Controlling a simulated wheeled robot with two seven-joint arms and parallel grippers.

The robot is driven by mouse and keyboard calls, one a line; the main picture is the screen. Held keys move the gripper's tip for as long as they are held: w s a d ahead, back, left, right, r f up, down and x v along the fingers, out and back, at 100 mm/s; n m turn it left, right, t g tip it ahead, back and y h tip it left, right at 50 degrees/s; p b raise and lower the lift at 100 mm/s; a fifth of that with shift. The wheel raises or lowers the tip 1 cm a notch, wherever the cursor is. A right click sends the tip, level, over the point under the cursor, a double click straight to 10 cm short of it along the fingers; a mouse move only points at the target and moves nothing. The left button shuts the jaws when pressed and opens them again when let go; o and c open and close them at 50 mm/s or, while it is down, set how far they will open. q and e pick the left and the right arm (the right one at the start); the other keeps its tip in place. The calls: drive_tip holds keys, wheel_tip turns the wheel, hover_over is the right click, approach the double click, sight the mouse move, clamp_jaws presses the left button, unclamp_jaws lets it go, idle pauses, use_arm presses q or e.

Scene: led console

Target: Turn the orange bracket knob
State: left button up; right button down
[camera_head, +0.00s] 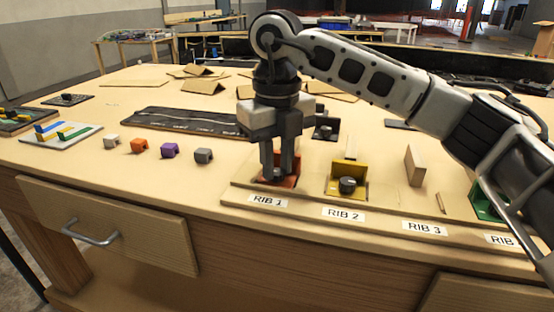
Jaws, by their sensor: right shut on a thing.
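The orange bracket (292,182) stands at the RIB 1 place near the front edge of the table. Its dark knob (277,175) sits low in front of it and is mostly hidden between my fingers. My right gripper (278,172) points straight down and is shut on the knob. Its arm comes in from the right. My left gripper is not in view.
To the right stand a yellow bracket (347,170) with a dark knob at RIB 2, an upright wooden piece (414,166), and a green bracket (489,204). Several small coloured blocks, including an orange one (139,146), lie to the left. A dark panel (190,121) lies behind.

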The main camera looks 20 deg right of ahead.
sight(278, 171)
drive_tip(key=shift+w+r+m, duration=0.1)
drive_tip(key=shift+r+m, duration=0.2)
drive_tip(key=shift+m, duration=0.1)
idle(0.3)
drive_tip(key=c, duration=1.5)
unclamp_jaws()
drive_tip(key=shift+c, duration=0.2)
drive_tip(key=shift+o, duration=0.2)
drive_tip(key=shift+f, duration=0.1)
use_arm(q)
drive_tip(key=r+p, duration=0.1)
drive_tip(key=p, duration=0.2)
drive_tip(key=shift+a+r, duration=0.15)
use_arm(e)
wheel_tip(278, 171, up, 16)
